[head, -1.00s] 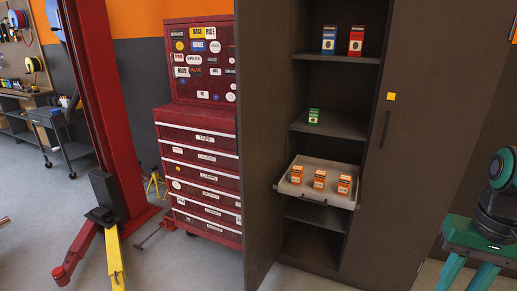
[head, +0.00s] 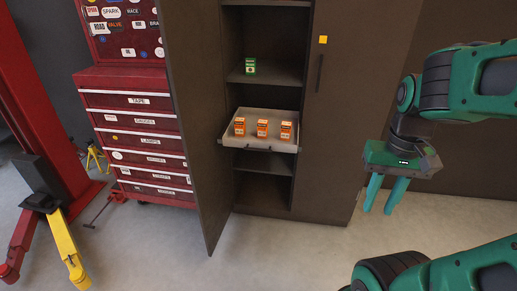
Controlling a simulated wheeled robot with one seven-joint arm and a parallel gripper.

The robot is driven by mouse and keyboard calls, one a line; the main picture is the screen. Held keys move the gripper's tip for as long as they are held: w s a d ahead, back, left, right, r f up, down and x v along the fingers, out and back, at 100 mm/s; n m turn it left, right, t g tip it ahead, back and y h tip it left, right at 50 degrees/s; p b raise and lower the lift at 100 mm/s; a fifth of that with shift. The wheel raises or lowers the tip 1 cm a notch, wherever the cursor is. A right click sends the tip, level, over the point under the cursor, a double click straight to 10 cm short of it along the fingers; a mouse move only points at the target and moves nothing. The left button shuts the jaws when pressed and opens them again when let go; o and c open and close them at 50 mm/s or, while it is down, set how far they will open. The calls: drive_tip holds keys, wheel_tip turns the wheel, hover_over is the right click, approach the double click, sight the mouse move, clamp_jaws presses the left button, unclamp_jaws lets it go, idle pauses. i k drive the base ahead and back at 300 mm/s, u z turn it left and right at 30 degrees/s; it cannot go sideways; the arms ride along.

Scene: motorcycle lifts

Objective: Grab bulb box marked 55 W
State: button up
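Three small orange-and-white boxes stand upright in a row on a pulled-out grey tray (head: 228,142) in the cabinet: a left box (head: 239,126), a middle box (head: 263,128) and a right box (head: 286,130). Their print is too small to read, so I cannot tell which is marked 55 W. A green box (head: 250,66) stands alone on the shelf above.
The dark cabinet's left door (head: 193,125) stands open towards me; its right door (head: 322,120) is closed. A red tool chest (head: 140,135) and a red lift post (head: 45,110) with a yellow arm (head: 68,250) are at left. The floor before the cabinet is clear.

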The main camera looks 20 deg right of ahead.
sight(240, 122)
drive_tip(key=u, duration=0.75)
drive_tip(key=k, duration=0.95)
drive_tip(key=u, duration=0.9)
drive_tip(key=k, duration=0.3)
drive_tip(key=u, duration=0.4)
drive_tip(key=i, duration=1.05)
drive_tip(key=z, duration=0.45)
drive_tip(key=i, duration=1.15)
drive_tip(key=z, duration=1.35)
drive_tip(key=i, duration=1.05)
drive_tip(key=z, duration=0.7)
